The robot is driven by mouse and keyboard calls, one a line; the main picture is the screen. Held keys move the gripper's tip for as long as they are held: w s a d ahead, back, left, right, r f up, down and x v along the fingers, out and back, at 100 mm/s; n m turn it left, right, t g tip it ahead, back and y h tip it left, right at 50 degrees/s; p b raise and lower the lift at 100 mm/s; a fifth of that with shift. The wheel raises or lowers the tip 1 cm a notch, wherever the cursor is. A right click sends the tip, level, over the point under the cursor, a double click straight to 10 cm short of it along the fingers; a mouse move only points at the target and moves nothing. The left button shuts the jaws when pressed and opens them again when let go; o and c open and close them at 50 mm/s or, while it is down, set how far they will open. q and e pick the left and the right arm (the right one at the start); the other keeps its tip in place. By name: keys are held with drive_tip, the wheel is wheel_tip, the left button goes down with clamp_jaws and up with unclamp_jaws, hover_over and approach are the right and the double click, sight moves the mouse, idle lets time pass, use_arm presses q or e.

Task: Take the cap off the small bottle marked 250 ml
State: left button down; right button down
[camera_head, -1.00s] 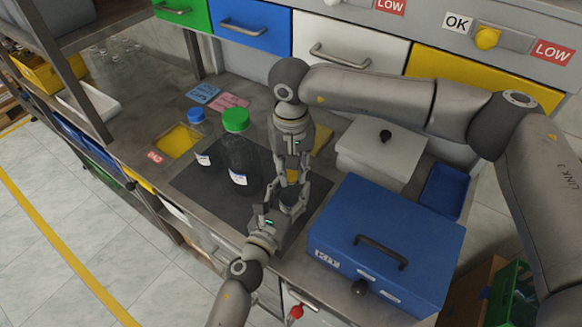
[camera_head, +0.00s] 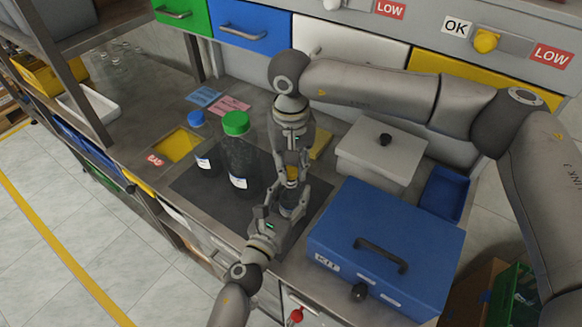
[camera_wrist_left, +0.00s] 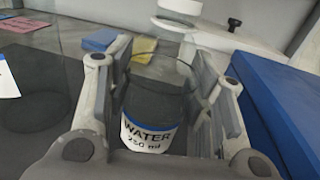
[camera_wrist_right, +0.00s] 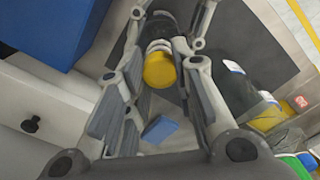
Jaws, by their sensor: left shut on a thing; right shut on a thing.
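The small bottle (camera_head: 290,198) stands upright on the dark mat. Its label reading WATER 250 ml (camera_wrist_left: 150,134) shows in the left wrist view. My left gripper (camera_head: 284,209) is shut on the bottle's body from the front; its fingers (camera_wrist_left: 160,85) flank it. My right gripper (camera_head: 292,170) is above the bottle, pointing down, shut on the yellow cap (camera_head: 292,173). The cap also shows between the fingers in the right wrist view (camera_wrist_right: 159,69), with pale rings beyond it. I cannot tell whether cap and neck are apart.
A large dark bottle with a green cap (camera_head: 236,122) and a smaller one with a blue cap (camera_head: 197,118) stand left of my grippers. A blue kit box (camera_head: 400,225) and a white lidded box (camera_head: 365,160) are at right. A yellow bin (camera_head: 180,145) is at left.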

sight(291, 170)
drive_tip(key=shift+r, duration=0.2)
drive_tip(key=shift+r, duration=1.9)
use_arm(q)
drive_tip(key=c, duration=0.6)
unclamp_jaws()
